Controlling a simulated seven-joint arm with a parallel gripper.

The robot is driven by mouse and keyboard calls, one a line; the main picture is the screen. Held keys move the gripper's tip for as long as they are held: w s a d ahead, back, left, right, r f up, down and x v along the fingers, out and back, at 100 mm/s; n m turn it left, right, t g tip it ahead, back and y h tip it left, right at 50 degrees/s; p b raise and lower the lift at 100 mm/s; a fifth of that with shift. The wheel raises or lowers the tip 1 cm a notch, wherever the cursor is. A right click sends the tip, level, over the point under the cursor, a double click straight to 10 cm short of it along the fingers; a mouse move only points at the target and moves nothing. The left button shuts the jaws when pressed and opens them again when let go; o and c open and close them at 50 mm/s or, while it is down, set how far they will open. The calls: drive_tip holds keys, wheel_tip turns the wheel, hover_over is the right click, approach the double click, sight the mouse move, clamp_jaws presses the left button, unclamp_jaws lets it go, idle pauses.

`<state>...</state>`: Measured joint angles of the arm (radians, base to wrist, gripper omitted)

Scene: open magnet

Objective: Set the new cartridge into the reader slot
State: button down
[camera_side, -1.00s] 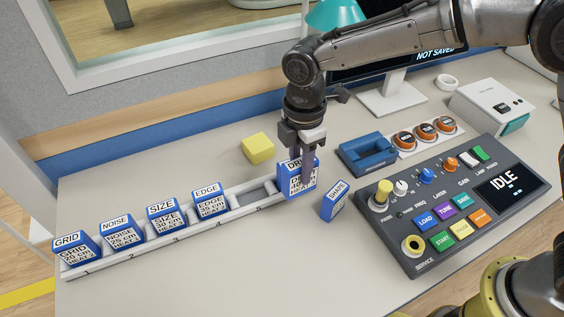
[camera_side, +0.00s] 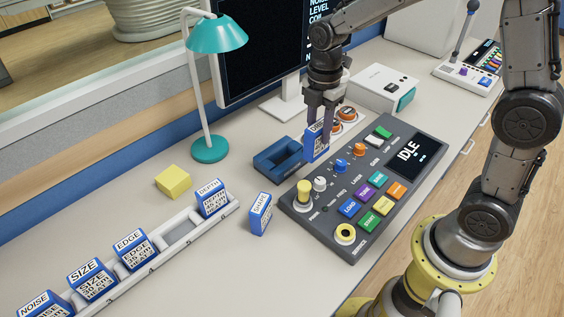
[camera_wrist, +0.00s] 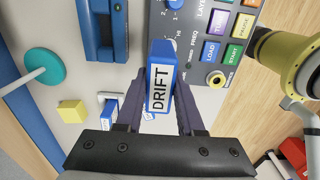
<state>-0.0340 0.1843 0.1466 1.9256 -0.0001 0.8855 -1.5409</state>
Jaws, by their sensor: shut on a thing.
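My gripper (camera_side: 325,98) is shut on a blue cartridge (camera_side: 315,143) with a white label. The wrist view shows the label DRIFT on this cartridge (camera_wrist: 161,85) between the fingers. It is held upright, above the desk near the back edge of the control panel. The blue reader (camera_side: 279,161) with a dark open recess stands just left of it in the side view. The reader also shows at the top left of the wrist view (camera_wrist: 96,32). The held cartridge is apart from the reader. Another blue cartridge, SHAPE (camera_side: 260,213), stands loose on the desk.
A white rack (camera_side: 154,262) holds DEPTH (camera_side: 211,198), EDGE (camera_side: 134,249), SIZE and NOISE cartridges, with an empty place beside DEPTH. The control panel (camera_side: 330,215) reads IDLE. A yellow block (camera_side: 173,181), teal lamp (camera_side: 209,148), monitor and orange-topped round pieces (camera_side: 347,114) stand nearby.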

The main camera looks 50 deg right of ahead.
drive_tip(key=shift+s+d, duration=0.3)
drive_tip(key=shift+d, duration=0.3)
drive_tip(key=shift+w+d+f, duration=0.1)
drive_tip(key=shift+d, duration=0.1)
drive_tip(key=shift+w+f, duration=3.2)
drive_tip(key=shift+w, duration=0.2)
drive_tip(key=shift+w+f, duration=3.2)
drive_tip(key=shift+w, duration=0.15)
drive_tip(key=shift+f, duration=0.1)
drive_tip(key=c, duration=0.5)
unclamp_jaws()
